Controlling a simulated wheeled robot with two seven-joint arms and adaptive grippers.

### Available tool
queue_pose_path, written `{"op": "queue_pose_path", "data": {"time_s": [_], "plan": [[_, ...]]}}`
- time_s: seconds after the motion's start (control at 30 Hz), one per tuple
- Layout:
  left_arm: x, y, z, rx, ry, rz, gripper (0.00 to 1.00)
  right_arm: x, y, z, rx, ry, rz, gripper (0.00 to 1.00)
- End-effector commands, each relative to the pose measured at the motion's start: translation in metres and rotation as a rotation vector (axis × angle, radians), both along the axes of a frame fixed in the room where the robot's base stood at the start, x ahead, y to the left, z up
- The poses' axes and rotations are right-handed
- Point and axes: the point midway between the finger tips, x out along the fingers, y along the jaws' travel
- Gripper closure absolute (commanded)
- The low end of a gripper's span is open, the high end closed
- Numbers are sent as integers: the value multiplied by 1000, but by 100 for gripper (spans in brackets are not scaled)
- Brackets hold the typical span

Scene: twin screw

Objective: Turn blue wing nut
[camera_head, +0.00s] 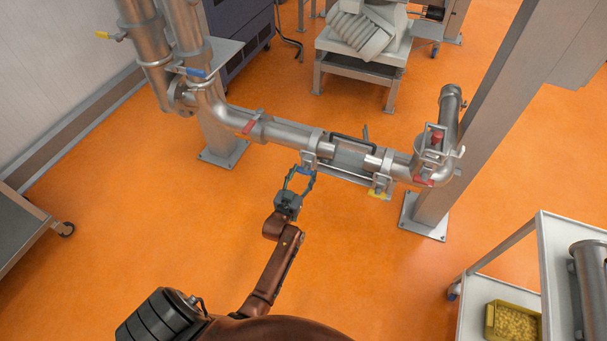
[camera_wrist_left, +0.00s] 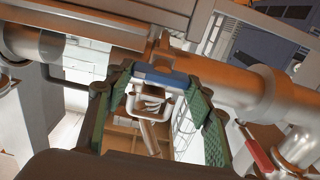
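The blue wing nut (camera_wrist_left: 160,76) is a short blue bar under the pipe, across the middle of the left wrist view. It is small in the head view (camera_head: 307,170), at the lower side of the pipe's clamp. My left gripper (camera_head: 301,176) reaches up to it from below. In the left wrist view its green-padded fingers (camera_wrist_left: 159,84) are spread, with one tip near each end of the blue bar. I cannot tell whether the tips touch it. My right gripper is in neither view.
A steel pipe (camera_head: 290,134) runs across between posts. A yellow wing nut (camera_head: 379,194) and red handles (camera_head: 249,127) are also on it. A cart with a yellow bin (camera_head: 513,322) stands at lower right. The orange floor below the pipe is clear.

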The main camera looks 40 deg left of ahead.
Motion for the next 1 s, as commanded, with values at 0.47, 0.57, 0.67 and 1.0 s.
{"op": "queue_pose_path", "data": {"time_s": [0.47, 0.57, 0.67, 1.0], "plan": [[0, 0, 0, -7, -2, 0, 75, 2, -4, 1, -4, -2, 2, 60], [0, 0, 1, -25, -6, 0, 75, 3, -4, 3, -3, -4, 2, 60], [0, 0, 1, -62, -14, 0, 75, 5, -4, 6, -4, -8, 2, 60], [-1, 2, 3, -308, -73, 0, 75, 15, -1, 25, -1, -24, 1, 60]]}}
